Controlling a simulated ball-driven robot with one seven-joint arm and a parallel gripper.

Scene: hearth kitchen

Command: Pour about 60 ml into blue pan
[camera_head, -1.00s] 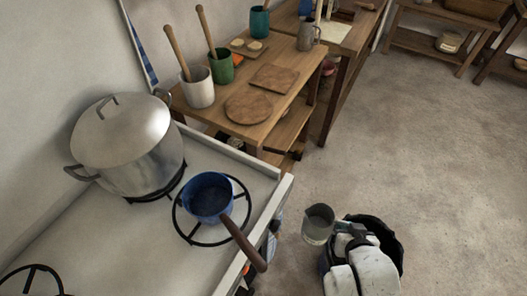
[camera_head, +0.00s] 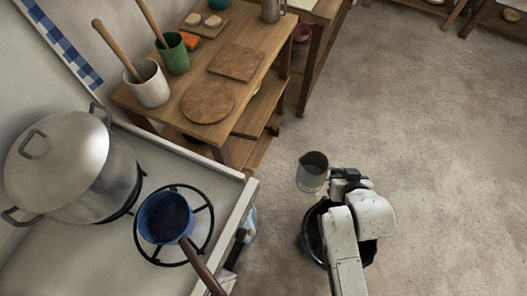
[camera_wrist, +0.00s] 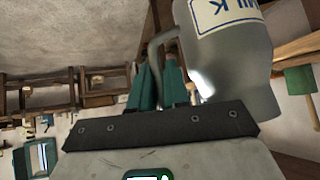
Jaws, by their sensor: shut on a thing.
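The blue pan (camera_head: 165,217) sits on a burner ring of the stove at the lower left, its brown handle pointing toward the lower right. My gripper (camera_head: 338,176) is over the floor to the right of the stove, shut on a grey metal jug (camera_head: 312,174). In the wrist view the jug (camera_wrist: 232,62) carries a white label reading MILK. The gripper's green fingers (camera_wrist: 167,85) are at the jug's handle. The jug looks about upright and is apart from the pan. What is inside the jug cannot be made out.
A large lidded pot (camera_head: 75,165) stands on the stove (camera_head: 75,255) left of the pan. A wooden table (camera_head: 185,120) behind holds a white crock (camera_head: 148,85), a green cup (camera_head: 174,55) and boards. Floor at right is clear.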

